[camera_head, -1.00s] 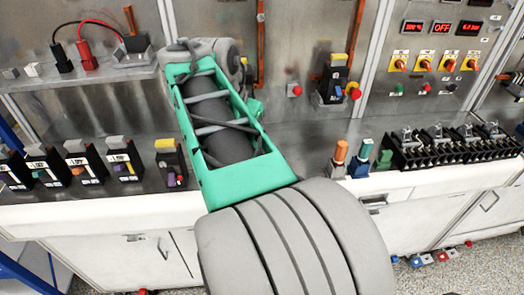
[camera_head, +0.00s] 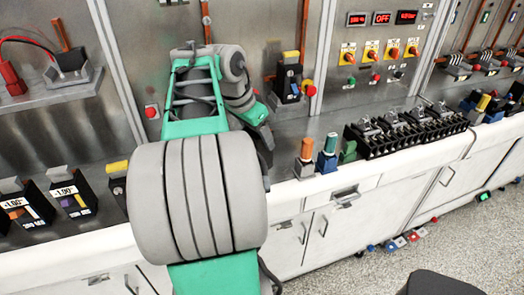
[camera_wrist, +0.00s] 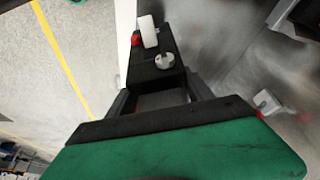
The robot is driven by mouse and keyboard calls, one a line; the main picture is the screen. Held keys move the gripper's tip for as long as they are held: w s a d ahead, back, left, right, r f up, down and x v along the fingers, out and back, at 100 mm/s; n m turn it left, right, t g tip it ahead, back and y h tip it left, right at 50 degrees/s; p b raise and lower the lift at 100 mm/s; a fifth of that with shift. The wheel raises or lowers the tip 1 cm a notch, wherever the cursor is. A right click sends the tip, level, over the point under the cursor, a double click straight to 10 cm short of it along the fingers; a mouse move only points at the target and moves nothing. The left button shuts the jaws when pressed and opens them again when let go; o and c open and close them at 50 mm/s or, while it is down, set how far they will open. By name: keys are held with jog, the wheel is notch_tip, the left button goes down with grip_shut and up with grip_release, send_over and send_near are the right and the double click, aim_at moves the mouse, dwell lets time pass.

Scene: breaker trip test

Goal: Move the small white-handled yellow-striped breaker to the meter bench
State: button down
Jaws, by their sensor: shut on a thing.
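The held breaker (camera_wrist: 158,75) is a black block with a white handle (camera_wrist: 148,32), a round white knob and a red button, seen in the wrist view. No yellow stripe shows on the side I see. My gripper (camera_wrist: 160,98) is shut on it, with one dark finger on each side. I cannot tell which surface is the meter bench. The long steel-topped counter (camera_head: 285,190) runs across the head view.
Orange (camera_head: 306,158) and blue (camera_head: 328,154) cylinder-topped pieces and a black terminal rack (camera_head: 405,134) stand right of my arm. A shelf (camera_head: 50,95) with red-lead probes is at upper left.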

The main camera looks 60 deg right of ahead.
aim_at(263, 147)
jog(key=x, duration=0.4)
jog(key=shift+w+d+f, duration=0.15)
jog(key=shift+d+f, duration=0.1)
jog(key=shift+f, duration=0.35)
jog(key=shift+f, duration=0.2)
jog(key=shift+c, duration=2)
grip_release()
jog(key=shift+a, duration=0.1)
